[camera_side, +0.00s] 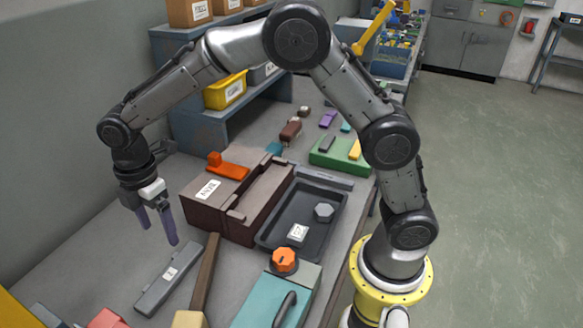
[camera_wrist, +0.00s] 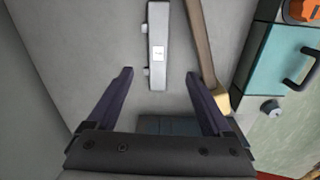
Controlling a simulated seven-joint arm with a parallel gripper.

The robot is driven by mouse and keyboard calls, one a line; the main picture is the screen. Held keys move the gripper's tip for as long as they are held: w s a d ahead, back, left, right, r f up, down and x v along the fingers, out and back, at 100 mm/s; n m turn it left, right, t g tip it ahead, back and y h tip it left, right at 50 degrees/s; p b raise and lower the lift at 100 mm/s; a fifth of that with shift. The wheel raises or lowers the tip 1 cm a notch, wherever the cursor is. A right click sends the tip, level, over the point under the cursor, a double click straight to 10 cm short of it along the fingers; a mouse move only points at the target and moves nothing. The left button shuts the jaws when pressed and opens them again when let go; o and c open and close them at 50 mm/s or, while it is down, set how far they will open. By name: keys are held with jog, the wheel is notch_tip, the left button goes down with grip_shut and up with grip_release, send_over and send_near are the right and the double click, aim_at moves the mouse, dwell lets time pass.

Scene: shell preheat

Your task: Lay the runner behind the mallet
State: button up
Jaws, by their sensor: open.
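A grey bar with a white label, likely the runner (camera_side: 168,277), lies flat on the bench. In the wrist view the bar (camera_wrist: 157,25) lies lengthwise, its near end between my fingertips in the picture. The mallet (camera_side: 207,275) lies to its right, with a brown handle and a pale wooden head cut off by the frame's bottom edge. The mallet also shows in the wrist view (camera_wrist: 202,45), its head beside the right finger. My gripper (camera_side: 159,230) is open and empty above the bench, over the bar's far-left side; it also shows in the wrist view (camera_wrist: 159,73).
A teal box (camera_side: 257,300) with a black handle and orange knob stands right of the mallet. A brown case (camera_side: 262,205) and black tray (camera_side: 267,239) stand behind. A dark block (camera_wrist: 168,125) lies between my fingers in the wrist view. Bare bench lies left of the bar.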

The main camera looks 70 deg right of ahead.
jog(key=s+d+r+m+t, duration=0.2)
jog(key=s+d+r+m, duration=0.4)
jog(key=r, duration=0.3)
jog(key=s+d+r+m+t, duration=0.1)
jog(key=s+d+m, duration=0.4)
jog(key=s, duration=0.5)
jog(key=s+d+r+m+t, duration=0.1)
jog(key=s+d+m+t, duration=0.1)
jog(key=s+d+m, duration=0.4)
jog(key=s, duration=0.4)
jog(key=shift+s+d+r, duration=0.15)
jog(key=shift+s+r, duration=0.15)
jog(key=shift+s, duration=0.05)
